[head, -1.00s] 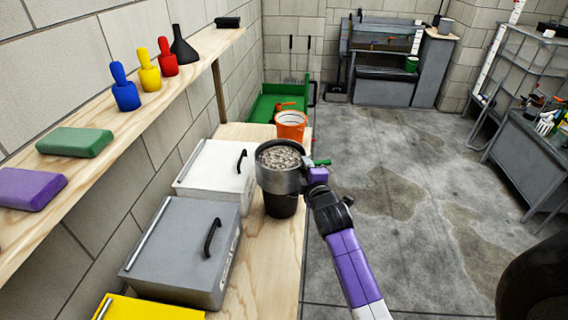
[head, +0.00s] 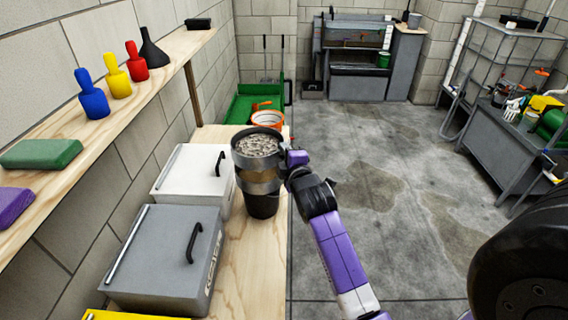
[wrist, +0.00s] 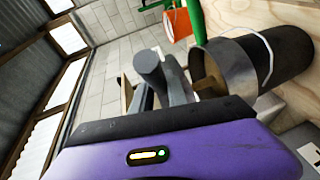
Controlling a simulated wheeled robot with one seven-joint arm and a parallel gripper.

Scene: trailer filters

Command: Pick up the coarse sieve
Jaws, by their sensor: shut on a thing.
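The coarse sieve, which I take to be the dark-rimmed round vessel (head: 257,146) with grey pebbly material in its top, is in the head view above the wooden bench. A silver band (head: 261,184) and a black cylinder (head: 263,206) sit directly below it; I cannot tell whether they are apart from it. My gripper (head: 293,160) is at its right side, shut on it. In the wrist view, a silver cylinder (wrist: 225,66) and a black cylinder (wrist: 275,55) show sideways beyond the fingers. The exact grip contact is hidden.
A shelf (head: 85,140) with coloured scoops and blocks runs along the left wall. Open concrete floor (head: 380,200) lies to the right.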

